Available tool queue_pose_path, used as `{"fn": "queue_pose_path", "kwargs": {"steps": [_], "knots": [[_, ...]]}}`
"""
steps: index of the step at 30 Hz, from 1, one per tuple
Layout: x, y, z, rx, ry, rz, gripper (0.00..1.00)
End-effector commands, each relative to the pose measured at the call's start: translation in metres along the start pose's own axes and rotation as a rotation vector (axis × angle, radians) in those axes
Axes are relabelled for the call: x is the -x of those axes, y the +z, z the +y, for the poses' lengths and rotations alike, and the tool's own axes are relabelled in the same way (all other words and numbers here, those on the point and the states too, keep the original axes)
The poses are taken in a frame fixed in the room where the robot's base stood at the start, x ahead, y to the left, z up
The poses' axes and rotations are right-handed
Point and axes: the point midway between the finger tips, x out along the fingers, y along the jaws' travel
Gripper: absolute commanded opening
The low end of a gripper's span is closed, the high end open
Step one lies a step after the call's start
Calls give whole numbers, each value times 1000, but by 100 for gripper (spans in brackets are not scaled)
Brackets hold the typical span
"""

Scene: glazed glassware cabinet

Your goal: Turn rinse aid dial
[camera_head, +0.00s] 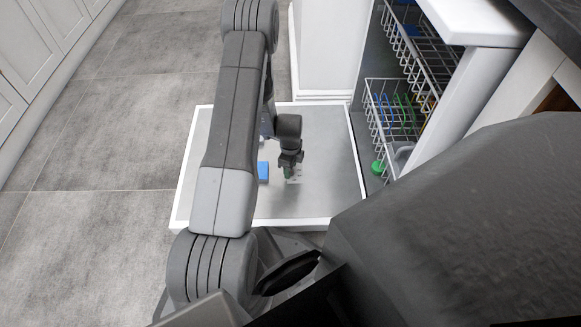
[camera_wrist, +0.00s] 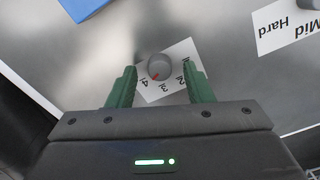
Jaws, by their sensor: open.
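The rinse aid dial (camera_wrist: 159,66) is a small round grey knob with a red mark, on a white label (camera_wrist: 178,55) with numbers. In the wrist view the red mark points down and slightly left, between the 3 and the 4. My gripper (camera_wrist: 160,88) is open, with one green finger on each side of the dial and gaps between. Whether the fingertips are level with the knob is hard to tell. In the head view my gripper (camera_head: 291,174) points down over the open door (camera_head: 325,135), and the dial is hidden there.
A blue block or flap (camera_head: 263,171) lies on the door left of my gripper; it also shows in the wrist view (camera_wrist: 84,6). A "Mid Hard" label (camera_wrist: 287,22) is at the right. Wire racks (camera_head: 400,115) with dishes and a green item (camera_head: 377,167) stand at the right.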

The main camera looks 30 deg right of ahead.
Motion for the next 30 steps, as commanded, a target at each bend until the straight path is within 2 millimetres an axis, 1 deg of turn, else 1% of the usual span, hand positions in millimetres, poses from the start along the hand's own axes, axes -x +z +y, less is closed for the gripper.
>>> {"fn": "queue_pose_path", "kwargs": {"steps": [1, 5, 9, 12, 15, 18, 21, 30], "knots": [[11, 0, 0, 0, -1, 0, 46], [40, 0, -1, 0, -4, -1, 46], [73, 0, -1, 0, -4, -1, 46], [94, 0, -1, -1, -4, -1, 46], [111, 0, -1, -1, -3, -1, 46], [122, 0, 0, -1, -1, 0, 46], [129, 0, 0, -1, -2, 0, 46], [131, 0, 0, -1, -1, 0, 46]]}}
